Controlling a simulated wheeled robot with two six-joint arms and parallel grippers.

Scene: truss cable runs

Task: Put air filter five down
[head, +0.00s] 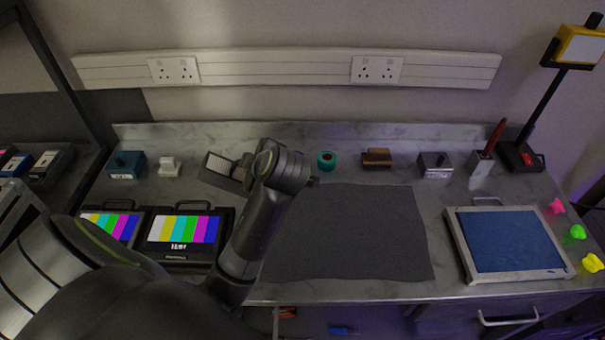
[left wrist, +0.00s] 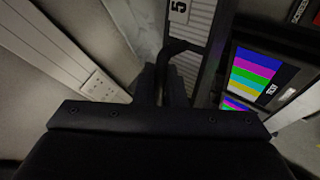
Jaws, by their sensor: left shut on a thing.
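Air filter five (left wrist: 198,38) has a ribbed grey face, a dark handle and a white label with a 5 in the left wrist view. My left gripper (left wrist: 166,78) is shut on its dark handle. In the head view the filter (head: 219,165) is at the back left of the bench, beside my left gripper (head: 244,170). My wrist and forearm hide part of it. I cannot tell whether the filter touches the bench. My right gripper is in neither view.
A dark mat (head: 350,235) lies bare mid-bench. A blue-faced panel in a pale frame (head: 507,242) lies to its right. Colour-bar monitors (head: 183,233) stand front left.

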